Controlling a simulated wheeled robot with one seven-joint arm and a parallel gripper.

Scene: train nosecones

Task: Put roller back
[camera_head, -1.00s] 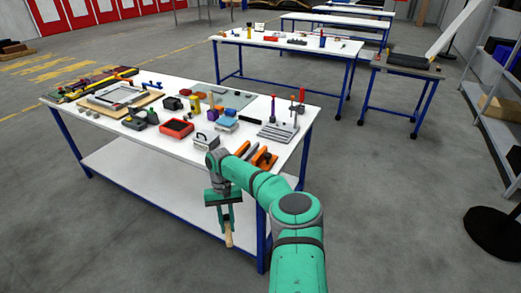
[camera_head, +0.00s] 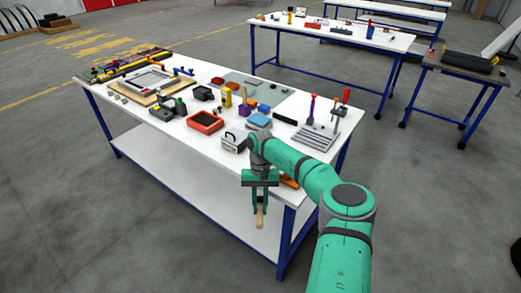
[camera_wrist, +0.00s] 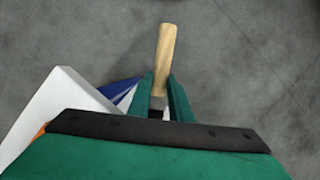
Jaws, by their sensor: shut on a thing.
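My gripper (camera_head: 260,205) hangs in front of the near long edge of the closest table, close to its right corner. In the wrist view its two green fingers (camera_wrist: 164,98) are shut on a tool with a light wooden handle and a short metal neck, which I take as the roller (camera_wrist: 166,55). Its wooden handle (camera_head: 260,219) points down below the fingers in the head view. The tool's other end is hidden by the gripper. The tool is held clear of the white table (camera_head: 190,142).
Near the table's edge stand a grey toolbox (camera_head: 234,142) and a red tray (camera_head: 205,122). A metal stand (camera_head: 318,135) with upright tools is at the right end. A lower shelf (camera_head: 185,183) lies beneath. Another table (camera_head: 340,36) stands behind. The floor in front is clear.

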